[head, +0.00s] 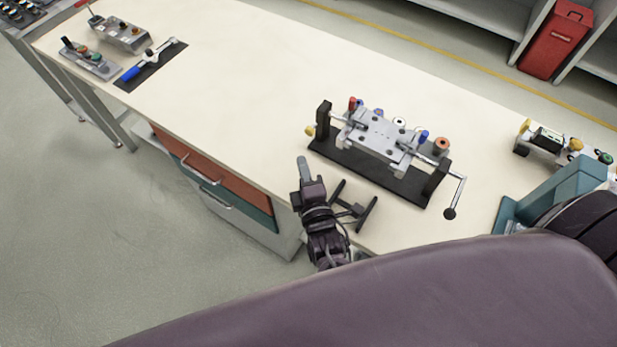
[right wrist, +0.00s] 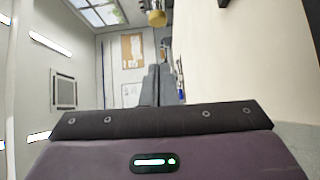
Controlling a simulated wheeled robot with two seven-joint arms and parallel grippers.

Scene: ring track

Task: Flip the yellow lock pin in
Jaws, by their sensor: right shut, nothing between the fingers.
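The yellow lock pin (head: 310,131) sticks out at the left end of the bench fixture, beside its left black upright. The fixture (head: 323,147) has a black base, a grey metal block (head: 380,135) between two uprights, and a crank handle (head: 450,213) at the right end. My right gripper (head: 303,163) is shut and empty, just in front of the pin and apart from it. In the right wrist view the shut grey fingers (right wrist: 158,82) point up toward a yellow knob (right wrist: 157,18), seemingly the pin. My left gripper is not in view.
A black stand (head: 355,210) is beside my right wrist near the front edge. A blue-handled tool (head: 130,73) lies on a dark mat at the far left. Another fixture (head: 545,140) stands at the right. The white bench top (head: 230,75) is clear left of the fixture.

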